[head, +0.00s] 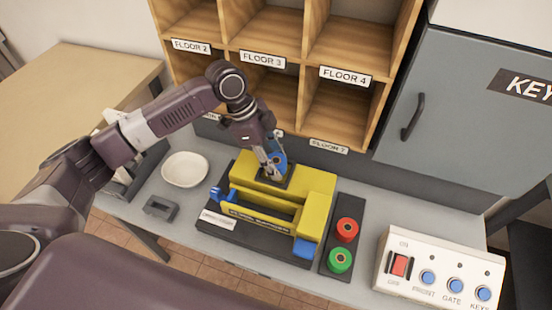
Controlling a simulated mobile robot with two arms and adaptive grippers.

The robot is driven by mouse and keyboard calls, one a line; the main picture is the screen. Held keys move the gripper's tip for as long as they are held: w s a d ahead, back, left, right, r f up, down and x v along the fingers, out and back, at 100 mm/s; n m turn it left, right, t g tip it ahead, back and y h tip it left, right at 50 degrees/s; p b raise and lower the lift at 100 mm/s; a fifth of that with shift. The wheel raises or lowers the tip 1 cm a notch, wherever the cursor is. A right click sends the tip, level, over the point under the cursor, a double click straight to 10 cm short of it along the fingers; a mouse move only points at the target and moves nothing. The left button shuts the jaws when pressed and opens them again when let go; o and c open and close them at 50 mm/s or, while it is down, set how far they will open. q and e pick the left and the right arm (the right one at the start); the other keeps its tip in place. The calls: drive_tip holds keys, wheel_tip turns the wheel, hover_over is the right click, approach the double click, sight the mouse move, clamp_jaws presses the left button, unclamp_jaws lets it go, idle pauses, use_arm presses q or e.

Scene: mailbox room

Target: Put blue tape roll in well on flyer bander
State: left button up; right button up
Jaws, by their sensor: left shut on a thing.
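The yellow flyer bander (316,197) stands on a black base on the grey counter, in the middle of the head view. My left gripper (274,169) reaches down over its back left part, fingers pointing down. It is shut on the blue tape roll (279,160), which is tilted on edge. The roll is right at a dark square area (287,181) on the bander's top, which looks like the well. The fingers hide part of both, and I cannot tell whether the roll touches the well. My right gripper is not in view.
A white dish (186,169) and a small grey block (160,208) lie left of the bander. A switch box (437,274) is farther right. Wooden pigeonholes (300,75) rise close behind.

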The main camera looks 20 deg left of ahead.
use_arm(q)
drive_tip(key=shift+f, duration=0.35)
drive_tip(key=shift+s, duration=0.1)
drive_tip(key=shift+f, duration=0.2)
